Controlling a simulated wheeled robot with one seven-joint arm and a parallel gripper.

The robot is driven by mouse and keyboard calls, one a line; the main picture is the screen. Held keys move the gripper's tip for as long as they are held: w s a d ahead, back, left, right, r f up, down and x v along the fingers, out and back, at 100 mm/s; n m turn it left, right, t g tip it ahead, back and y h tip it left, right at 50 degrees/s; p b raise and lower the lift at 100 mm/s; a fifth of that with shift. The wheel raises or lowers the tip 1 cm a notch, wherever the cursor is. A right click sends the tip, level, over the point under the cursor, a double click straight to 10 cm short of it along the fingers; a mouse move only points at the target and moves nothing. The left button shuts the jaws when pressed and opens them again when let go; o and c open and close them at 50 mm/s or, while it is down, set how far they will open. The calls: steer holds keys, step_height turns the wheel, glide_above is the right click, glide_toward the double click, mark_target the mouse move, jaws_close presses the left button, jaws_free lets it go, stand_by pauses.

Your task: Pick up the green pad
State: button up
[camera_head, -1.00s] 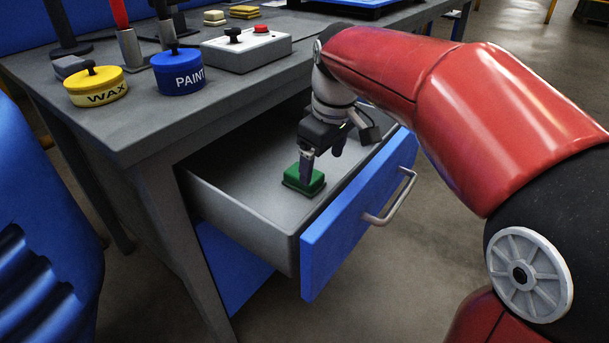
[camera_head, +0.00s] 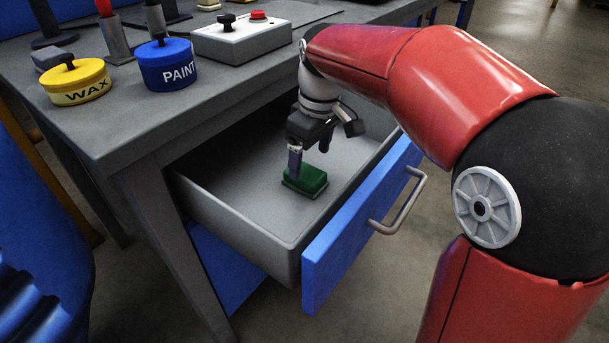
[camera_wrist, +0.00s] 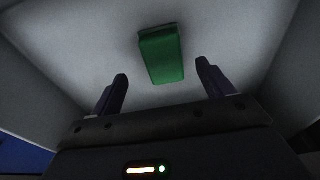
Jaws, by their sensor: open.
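The green pad (camera_head: 306,180) lies on the floor of the open drawer (camera_head: 236,219). In the wrist view the green pad (camera_wrist: 161,54) shows ahead of my fingertips, between their lines and a little left of the middle. My gripper (camera_head: 309,165) is inside the drawer, close to the pad, with one finger overlapping the pad's left edge in the head view. In the wrist view my gripper (camera_wrist: 162,72) is open, its two fingers well apart and nothing between them. The exact height of the fingertips over the pad is hard to tell.
The drawer's blue front (camera_head: 362,225) with its metal handle (camera_head: 399,201) stands on the near side. On the grey bench (camera_head: 130,127) are a yellow WAX tin (camera_head: 77,84), a blue PAINT tin (camera_head: 167,66) and a button box (camera_head: 243,38). The rest of the drawer is empty.

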mark_target(305, 171)
steer(key=f, duration=0.2)
steer(key=a+f, duration=0.1)
steer(key=f, duration=0.2)
steer(key=shift+c, duration=0.4)
steer(key=c, duration=1)
